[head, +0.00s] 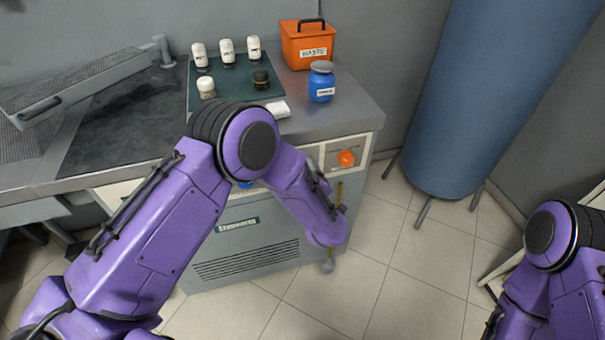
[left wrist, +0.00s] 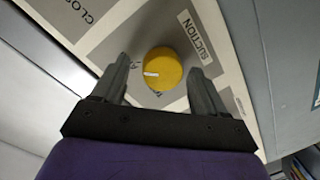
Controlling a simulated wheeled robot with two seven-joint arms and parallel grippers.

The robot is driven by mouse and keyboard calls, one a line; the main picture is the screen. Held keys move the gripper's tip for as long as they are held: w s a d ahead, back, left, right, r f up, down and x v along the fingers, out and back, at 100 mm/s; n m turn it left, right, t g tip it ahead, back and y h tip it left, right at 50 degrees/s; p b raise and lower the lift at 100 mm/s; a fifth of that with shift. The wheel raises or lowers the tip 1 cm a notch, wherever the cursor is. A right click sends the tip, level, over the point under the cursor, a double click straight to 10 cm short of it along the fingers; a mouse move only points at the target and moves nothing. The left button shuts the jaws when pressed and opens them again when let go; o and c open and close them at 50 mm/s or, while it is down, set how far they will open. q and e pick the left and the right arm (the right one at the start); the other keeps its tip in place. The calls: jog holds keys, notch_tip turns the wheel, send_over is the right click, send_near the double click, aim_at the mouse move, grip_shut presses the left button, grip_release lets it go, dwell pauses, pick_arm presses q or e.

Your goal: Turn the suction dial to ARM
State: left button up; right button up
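The suction dial (left wrist: 163,69) is a round yellow knob with a short white mark toward its left side in the left wrist view. A "SUCTION" label (left wrist: 195,38) is on the pale panel beside it. My left gripper (left wrist: 159,64) is open, with one finger on each side of the dial and a visible gap on both sides. Other lettering around the dial is mostly covered by the fingers, so I cannot read "ARM". In the head view my left forearm hides the yellow dial and the left gripper. My right gripper is out of view.
An orange knob (head: 346,158) is on the front panel, right of my left forearm. On the counter stand white-capped bottles (head: 227,51), a blue jar (head: 321,82) and an orange waste box (head: 307,45). A large blue cylinder (head: 480,90) stands right, with open tiled floor before it.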

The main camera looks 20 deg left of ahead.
pick_arm(q)
jog(key=b+v, duration=0.1)
jog(key=v, duration=0.9)
jog(key=shift+s+d, duration=0.15)
jog(key=shift+d, duration=0.05)
